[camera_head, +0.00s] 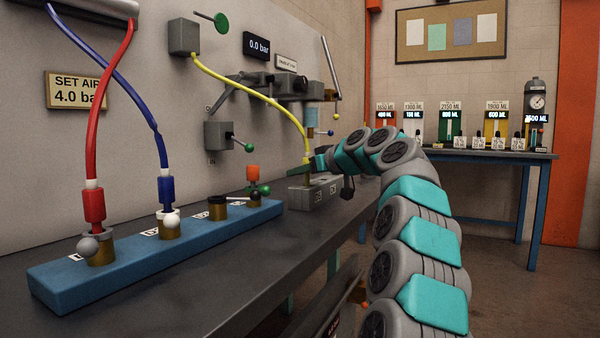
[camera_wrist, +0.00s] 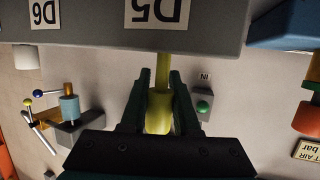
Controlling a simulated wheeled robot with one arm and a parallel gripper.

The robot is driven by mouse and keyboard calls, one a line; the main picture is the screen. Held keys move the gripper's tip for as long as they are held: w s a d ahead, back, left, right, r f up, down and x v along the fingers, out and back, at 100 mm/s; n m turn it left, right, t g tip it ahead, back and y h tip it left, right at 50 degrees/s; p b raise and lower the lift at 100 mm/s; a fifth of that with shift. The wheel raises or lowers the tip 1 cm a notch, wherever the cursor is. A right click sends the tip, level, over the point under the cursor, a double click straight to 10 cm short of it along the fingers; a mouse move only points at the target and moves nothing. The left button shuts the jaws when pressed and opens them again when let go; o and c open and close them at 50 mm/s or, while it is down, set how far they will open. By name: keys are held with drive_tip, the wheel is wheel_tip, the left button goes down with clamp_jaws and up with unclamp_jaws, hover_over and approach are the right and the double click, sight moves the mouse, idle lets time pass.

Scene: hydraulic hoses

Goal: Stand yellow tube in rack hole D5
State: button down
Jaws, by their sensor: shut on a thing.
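The yellow tube (camera_head: 267,99) runs from a grey wall box (camera_head: 184,37) down to my gripper (camera_head: 308,168) at the back of the bench. In the wrist view, which is upside down, my gripper (camera_wrist: 161,80) is shut on the tube's yellow end fitting (camera_wrist: 159,112). A narrower yellow part (camera_wrist: 163,66) reaches to the edge of the grey rack block (camera_wrist: 95,32), in line with the D5 label (camera_wrist: 156,10). The D6 label (camera_wrist: 44,12) is beside it. The rack (camera_head: 299,198) also shows below my gripper in the head view. The hole is hidden, so I cannot tell whether the tip is inside.
A blue block (camera_head: 140,263) in front holds brass sockets with a red hose (camera_head: 92,130) and a blue hose (camera_head: 163,152). Valves with green knobs (camera_head: 241,143) stick out from the wall. A blue table (camera_head: 490,153) with containers stands at the back right.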

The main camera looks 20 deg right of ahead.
sight(308, 177)
drive_tip(key=shift+f+b, duration=1.15)
drive_tip(key=shift+f, duration=0.15)
drive_tip(key=c, duration=0.6)
unclamp_jaws()
drive_tip(key=shift+s, duration=0.15)
drive_tip(key=v, duration=0.6)
drive_tip(key=shift+s+d+r, duration=0.2)
drive_tip(key=shift+s+r, duration=0.1)
drive_tip(key=shift+r, duration=0.05)
drive_tip(key=shift+s+r, duration=0.1)
drive_tip(key=shift+s, duration=0.35)
